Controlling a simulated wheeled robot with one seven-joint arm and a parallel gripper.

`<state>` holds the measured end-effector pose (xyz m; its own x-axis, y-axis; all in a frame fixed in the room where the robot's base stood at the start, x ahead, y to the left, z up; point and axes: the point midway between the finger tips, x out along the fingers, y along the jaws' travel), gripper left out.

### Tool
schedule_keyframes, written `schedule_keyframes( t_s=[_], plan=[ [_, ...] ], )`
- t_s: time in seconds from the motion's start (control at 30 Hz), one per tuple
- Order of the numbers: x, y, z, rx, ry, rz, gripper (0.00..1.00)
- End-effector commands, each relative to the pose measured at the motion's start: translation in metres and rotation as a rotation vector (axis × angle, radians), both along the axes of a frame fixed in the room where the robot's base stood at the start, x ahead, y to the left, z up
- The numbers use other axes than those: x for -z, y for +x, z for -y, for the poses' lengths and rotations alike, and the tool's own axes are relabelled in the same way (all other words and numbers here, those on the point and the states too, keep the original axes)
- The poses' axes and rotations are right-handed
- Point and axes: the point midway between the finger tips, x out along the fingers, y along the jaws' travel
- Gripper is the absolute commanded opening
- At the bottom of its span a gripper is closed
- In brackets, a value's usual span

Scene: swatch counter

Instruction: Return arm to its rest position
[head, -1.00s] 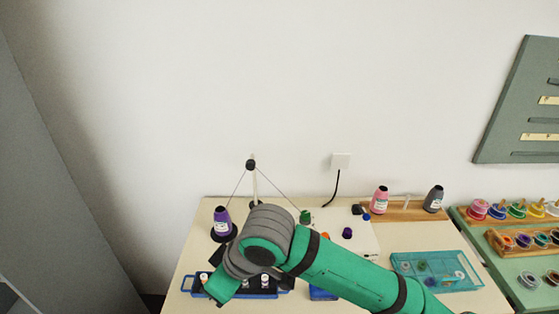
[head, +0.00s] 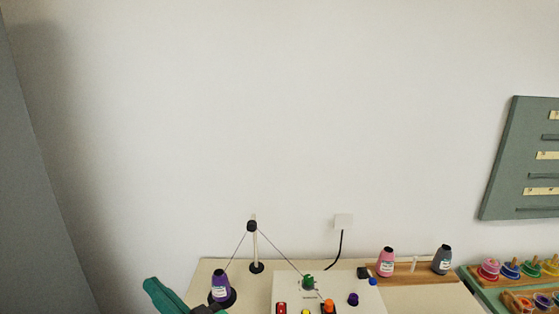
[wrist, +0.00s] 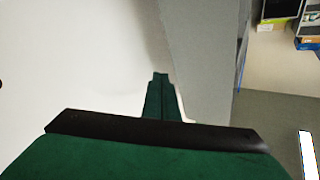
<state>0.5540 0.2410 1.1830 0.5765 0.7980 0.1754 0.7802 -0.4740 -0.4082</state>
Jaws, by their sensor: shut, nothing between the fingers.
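My gripper shows in the wrist view (wrist: 161,78) as two green fingers lying together, with nothing between them. Behind them the wrist view shows pale wall and a grey panel, so the gripper is clear of the counter things there.
A grey-green wall board (head: 505,170) hangs at right. The wall above is bare.

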Motion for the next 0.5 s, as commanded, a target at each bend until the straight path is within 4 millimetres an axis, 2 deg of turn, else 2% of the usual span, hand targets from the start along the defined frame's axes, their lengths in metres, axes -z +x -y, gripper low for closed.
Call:
schedule_keyframes(
  t_s=[0.27,0.5],
  plan=[
    [0.04,0.01,0.042,0.228,0.185,-0.063,0.0],
    [0.099,-0.003,0.074,0.425,0.25,-0.131,0.0]
  ],
)
